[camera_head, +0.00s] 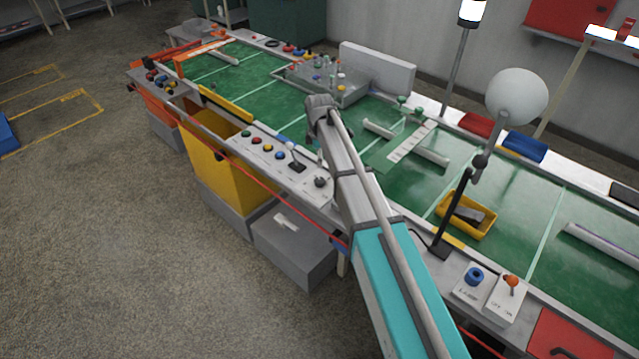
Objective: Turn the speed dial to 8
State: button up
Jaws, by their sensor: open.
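A dark round knob (320,182) sits on a pale plate on the bench's front ledge, just left of my forearm. It may be the speed dial; its scale and pointer are too small to read. My gripper (320,157) is at the far end of my arm, above the ledge near this knob. It is small and partly hidden by my arm, and nothing shows held in it. I cannot tell whether it touches the knob.
Several coloured buttons (268,148) and a black-based lever (296,164) stand left of the knob. A lamp with a white globe (517,96), a yellow tray (466,216) and a blue knob (473,277) are right of my arm.

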aim_at(319, 180)
jog(key=shift+f+b, duration=4.75)
jog(key=shift+f, duration=0.3)
jog(key=c, duration=1.1)
jog(key=shift+c, duration=0.2)
